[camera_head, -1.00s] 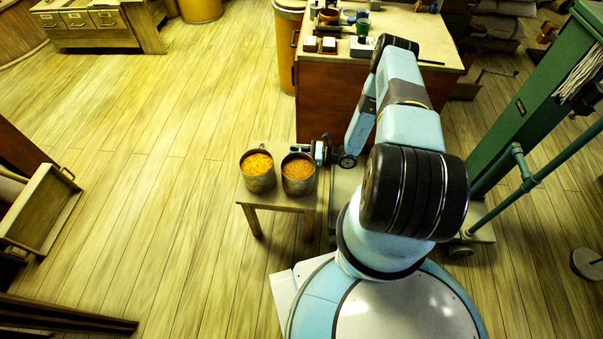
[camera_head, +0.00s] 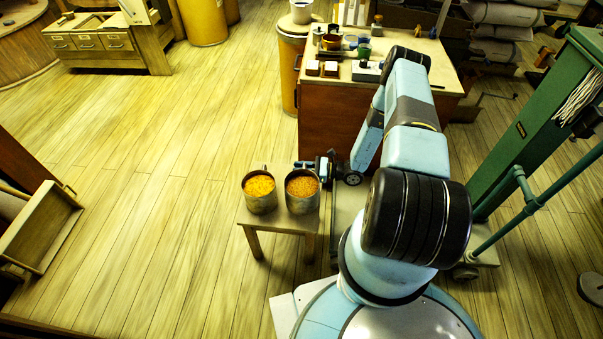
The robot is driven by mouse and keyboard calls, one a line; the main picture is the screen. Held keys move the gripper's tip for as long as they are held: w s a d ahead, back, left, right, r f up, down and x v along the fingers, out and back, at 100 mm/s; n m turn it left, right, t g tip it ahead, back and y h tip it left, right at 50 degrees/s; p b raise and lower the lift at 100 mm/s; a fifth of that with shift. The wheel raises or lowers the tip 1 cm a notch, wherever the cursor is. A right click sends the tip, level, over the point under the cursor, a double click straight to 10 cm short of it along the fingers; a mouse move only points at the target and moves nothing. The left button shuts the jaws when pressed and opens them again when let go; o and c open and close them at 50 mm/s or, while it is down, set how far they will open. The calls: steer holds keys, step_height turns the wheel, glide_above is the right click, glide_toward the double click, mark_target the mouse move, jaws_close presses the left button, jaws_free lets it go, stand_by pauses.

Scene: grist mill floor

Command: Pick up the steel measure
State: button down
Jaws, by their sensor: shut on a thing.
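Two steel measures filled with grain are at the small wooden stool (camera_head: 281,218). The left measure (camera_head: 261,204) holds bright yellow grain, and its handle points away at the back. The right measure (camera_head: 303,203) holds more orange grain and appears slightly raised above the stool top; any gap under it is hard to see. My gripper (camera_head: 318,168) is at the back right rim of the right measure and is shut on it. The exact grip and this measure's handle are hidden by the jaws.
A workbench (camera_head: 335,110) with blocks, cups and small tools stands behind the stool. A yellow drum (camera_head: 288,75) is beside it. A green machine frame (camera_head: 535,130) stands at the right. An open wooden box (camera_head: 40,230) is at the left. The plank floor between is clear.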

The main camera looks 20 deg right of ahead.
steer(key=s+d+r, duration=0.8)
steer(key=s+d, duration=0.1)
steer(key=shift+s+r, duration=0.25)
steer(key=shift+r, duration=0.15)
steer(key=c, duration=1.5)
jaws_free()
jaws_close()
